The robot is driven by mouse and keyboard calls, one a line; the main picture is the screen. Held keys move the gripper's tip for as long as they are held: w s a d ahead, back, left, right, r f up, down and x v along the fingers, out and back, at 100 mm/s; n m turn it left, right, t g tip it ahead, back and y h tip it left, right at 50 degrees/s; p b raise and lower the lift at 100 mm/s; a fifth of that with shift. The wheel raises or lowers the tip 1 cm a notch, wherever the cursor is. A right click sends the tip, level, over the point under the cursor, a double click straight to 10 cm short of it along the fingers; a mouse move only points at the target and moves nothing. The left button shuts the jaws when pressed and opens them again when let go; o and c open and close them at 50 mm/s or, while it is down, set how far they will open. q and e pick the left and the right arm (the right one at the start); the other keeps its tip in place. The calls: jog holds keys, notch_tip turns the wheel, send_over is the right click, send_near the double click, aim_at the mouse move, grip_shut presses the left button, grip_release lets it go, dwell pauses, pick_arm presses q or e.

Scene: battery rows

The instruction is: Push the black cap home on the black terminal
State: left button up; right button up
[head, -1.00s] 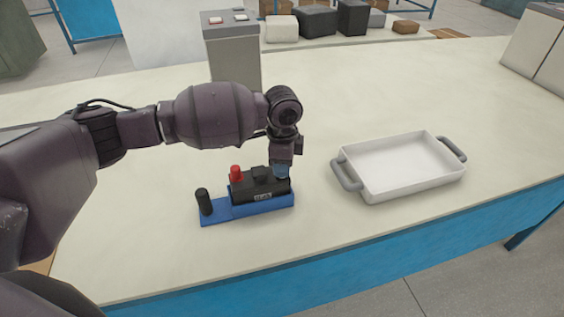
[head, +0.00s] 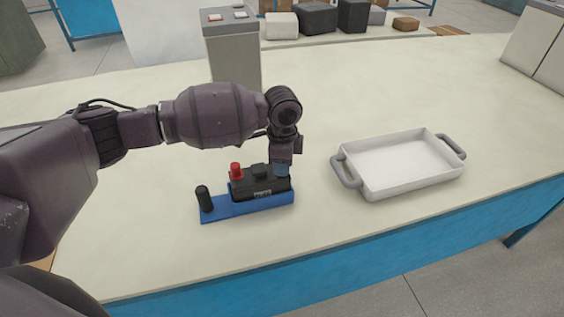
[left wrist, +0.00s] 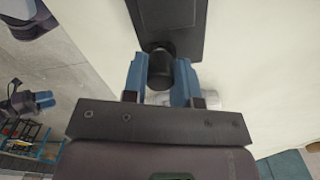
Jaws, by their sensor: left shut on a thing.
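The black battery (head: 250,190) stands on a blue base (head: 230,209), with a red cap (head: 236,169) on its left terminal. My left gripper (head: 281,172) points down at the battery's right end. In the left wrist view its blue fingers (left wrist: 161,78) are shut on the black cap (left wrist: 161,66), right at the end of the battery (left wrist: 172,18). The black terminal is hidden under the cap and fingers, so I cannot tell how far down the cap sits.
A black upright post (head: 203,198) stands at the left end of the blue base. A white tray with grey handles (head: 376,187) is to the right. A grey box-shaped stand (head: 232,55) is behind. The table (head: 340,245) is clear in front.

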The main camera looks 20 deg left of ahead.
pick_arm(q)
jog(key=shift+f, duration=0.4)
dwell(0.5)
jog(key=o, duration=1.4)
jog(key=shift+o, duration=0.2)
